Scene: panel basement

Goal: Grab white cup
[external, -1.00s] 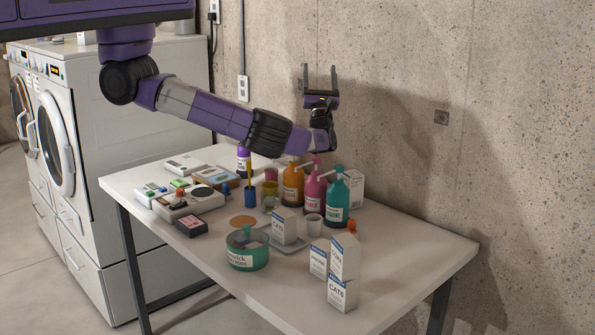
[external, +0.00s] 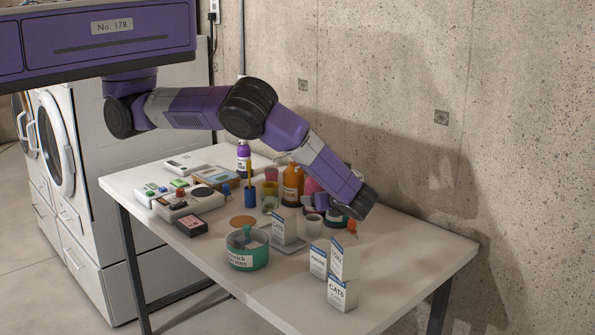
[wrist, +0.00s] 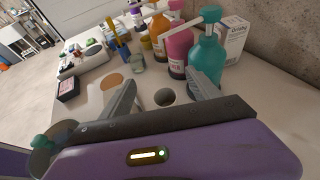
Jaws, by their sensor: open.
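The white cup (external: 313,225) stands upright on the table, between the milk carton on a tray and the pump bottles. In the wrist view the cup (wrist: 164,98) shows its dark round opening between my two fingers. My gripper (wrist: 160,82) is open and empty, with one finger on each side of the cup in that view. In the external view my gripper (external: 308,207) is low over the table, just behind and above the cup, partly hidden by my wrist. I cannot tell whether the fingers touch anything.
Teal (wrist: 206,62), pink (wrist: 178,48) and orange (wrist: 160,30) pump bottles stand close behind the gripper. A carton (external: 284,227) on a tray sits left of the cup. Stacked cartons (external: 342,262) stand in front. A green tin (external: 247,255) is front left. The right table end is clear.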

